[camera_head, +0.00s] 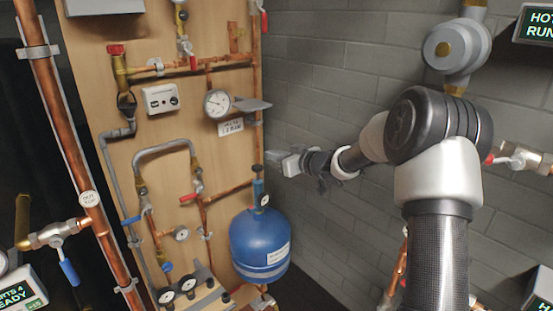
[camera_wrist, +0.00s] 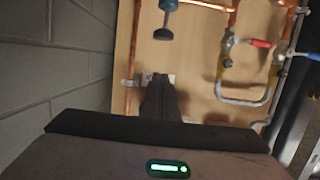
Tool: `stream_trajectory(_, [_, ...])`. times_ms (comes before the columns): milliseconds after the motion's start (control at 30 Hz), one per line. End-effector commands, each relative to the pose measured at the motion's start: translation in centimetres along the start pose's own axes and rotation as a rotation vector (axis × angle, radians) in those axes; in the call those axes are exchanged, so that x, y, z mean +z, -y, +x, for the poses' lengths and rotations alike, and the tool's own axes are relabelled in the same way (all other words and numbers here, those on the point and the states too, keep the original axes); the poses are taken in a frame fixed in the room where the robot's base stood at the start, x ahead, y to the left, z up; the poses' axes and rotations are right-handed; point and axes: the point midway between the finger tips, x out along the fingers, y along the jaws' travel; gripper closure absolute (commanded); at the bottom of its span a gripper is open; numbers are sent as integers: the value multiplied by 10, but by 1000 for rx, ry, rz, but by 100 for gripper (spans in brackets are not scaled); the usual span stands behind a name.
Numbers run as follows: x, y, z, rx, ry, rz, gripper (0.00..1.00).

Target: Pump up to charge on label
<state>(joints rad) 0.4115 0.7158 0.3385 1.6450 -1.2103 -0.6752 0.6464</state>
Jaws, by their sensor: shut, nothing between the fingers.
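A blue vessel (camera_head: 259,245) with a white label stands low beside the wooden board. A small blue hand pump (camera_head: 258,190) sits upright on top of it, with a dark handle (camera_head: 257,168) at its top. The pump also shows at the top of the wrist view (camera_wrist: 164,20). A round gauge (camera_head: 217,103) is on the board above, with a white label (camera_head: 231,126) under it; the label's writing is too small to read surely. My gripper (camera_head: 275,159) is shut and empty, slightly above and right of the pump handle in the head view. Its fingers show in the wrist view (camera_wrist: 160,92).
Copper pipes (camera_head: 230,190) and several valves run over the wooden board (camera_head: 160,130) left of my gripper. A grey brick wall (camera_head: 320,85) lies behind and right. Another vertical copper pipe (camera_head: 68,130) stands at far left.

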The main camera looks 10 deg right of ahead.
Motion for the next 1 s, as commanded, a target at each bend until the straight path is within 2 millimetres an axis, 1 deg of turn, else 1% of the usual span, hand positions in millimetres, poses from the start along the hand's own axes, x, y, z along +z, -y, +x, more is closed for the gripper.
stream_trajectory(33, [0, 2, 13, -4, -1, 1, 100])
stream_trajectory(100, [0, 1, 28, -2, -1, 1, 100])
stream_trajectory(267, [0, 2, 61, -3, 0, 0, 100])
stream_trajectory(300, [8, 0, 64, 0, 3, 2, 100])
stream_trajectory(400, [23, 0, 66, 0, 2, 3, 100])
stream_trajectory(600, [38, 0, 70, 0, 1, 0, 100])
stream_trajectory(1000, [41, 0, 70, 0, 1, 0, 100])
